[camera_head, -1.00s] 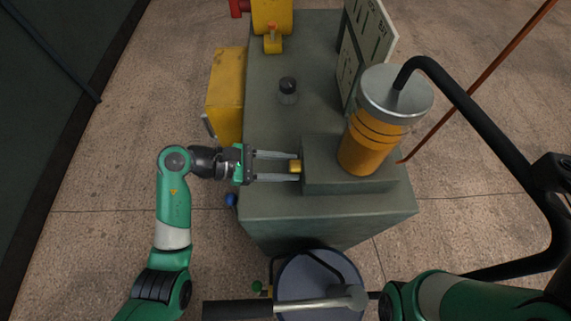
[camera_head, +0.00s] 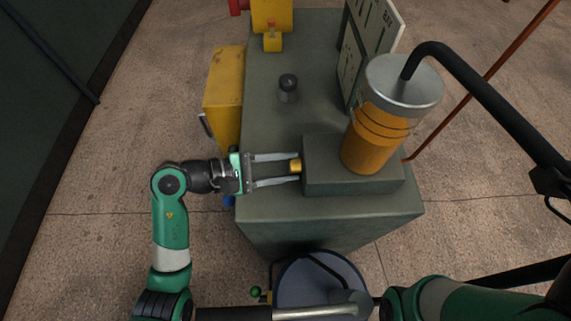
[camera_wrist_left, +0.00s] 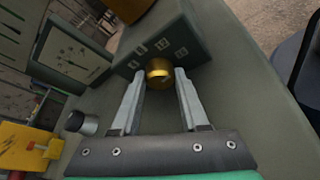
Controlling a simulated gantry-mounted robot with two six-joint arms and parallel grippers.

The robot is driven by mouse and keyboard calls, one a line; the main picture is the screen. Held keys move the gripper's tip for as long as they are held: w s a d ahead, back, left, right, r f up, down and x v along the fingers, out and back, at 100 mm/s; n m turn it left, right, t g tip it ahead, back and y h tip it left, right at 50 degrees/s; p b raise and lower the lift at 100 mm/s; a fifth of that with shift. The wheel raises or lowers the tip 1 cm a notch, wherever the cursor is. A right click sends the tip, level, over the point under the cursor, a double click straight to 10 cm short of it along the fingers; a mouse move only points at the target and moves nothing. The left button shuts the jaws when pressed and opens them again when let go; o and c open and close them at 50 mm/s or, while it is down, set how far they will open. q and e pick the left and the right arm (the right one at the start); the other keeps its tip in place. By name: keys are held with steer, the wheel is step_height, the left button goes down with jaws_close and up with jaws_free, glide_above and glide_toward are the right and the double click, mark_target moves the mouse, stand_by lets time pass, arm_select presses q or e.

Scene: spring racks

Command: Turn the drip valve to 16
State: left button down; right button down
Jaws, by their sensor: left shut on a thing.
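The drip valve is a small brass knob (camera_wrist_left: 159,73) on the side face of a grey-green block (camera_wrist_left: 165,42); it also shows in the head view (camera_head: 295,166). Several small pale number labels (camera_wrist_left: 162,44) sit around it on that face, too small to read surely. My left gripper (camera_head: 297,167) reaches in from the left, with its two long fingers on either side of the knob and shut on it. The fingertips also show beside the knob in the left wrist view (camera_wrist_left: 160,76). The knob's exact setting cannot be told.
An amber reservoir (camera_head: 365,146) with a metal lid stands on the block. A dark knob (camera_head: 288,87) sits on the cabinet top (camera_head: 315,95), near a gauge panel (camera_head: 350,62). A yellow box (camera_head: 224,95) is on the cabinet's left side, and a blue-grey drum (camera_head: 320,280) stands in front.

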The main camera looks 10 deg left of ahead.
arm_select(q)
steer(key=shift+c, duration=2.1)
jaws_free()
steer(key=shift+a+r, duration=0.1)
steer(key=p+v, duration=0.4)
steer(key=v, duration=0.7)
steer(key=shift+s+a, duration=0.15)
steer(key=shift+a, duration=0.05)
